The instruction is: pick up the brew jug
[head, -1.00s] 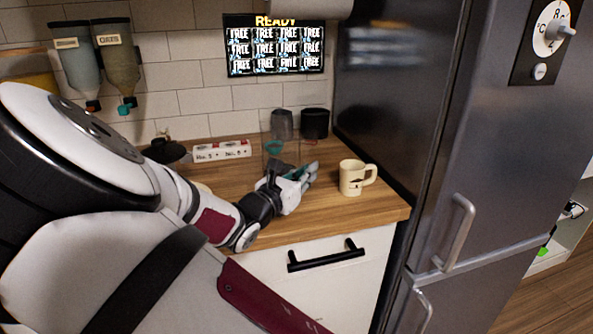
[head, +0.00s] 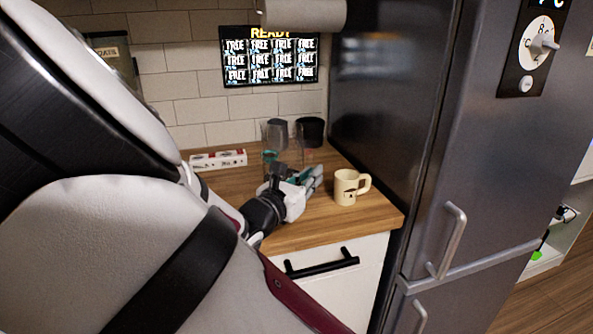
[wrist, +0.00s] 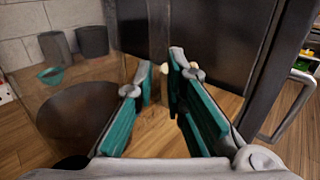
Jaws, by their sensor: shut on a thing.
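The brew jug appears as a clear, hard-to-see vessel (head: 296,149) just behind my gripper (head: 304,180) in the head view. In the wrist view its see-through body with a dark round base (wrist: 77,112) is left of the fingers. My gripper's teal-padded fingers (wrist: 166,88) are shut on the jug, seemingly at its handle side, which is hard to make out. I cannot tell whether its base touches the counter. A cream mug (head: 346,188) stands upright on the counter, right of my gripper and apart from it.
Two dark containers, one grey (head: 278,130) and one black (head: 312,131), stand at the back near the tall dark fridge (head: 385,110). A white box (head: 218,160) lies by the tiled wall. Bare wooden counter (head: 335,222) shows in front of the mug.

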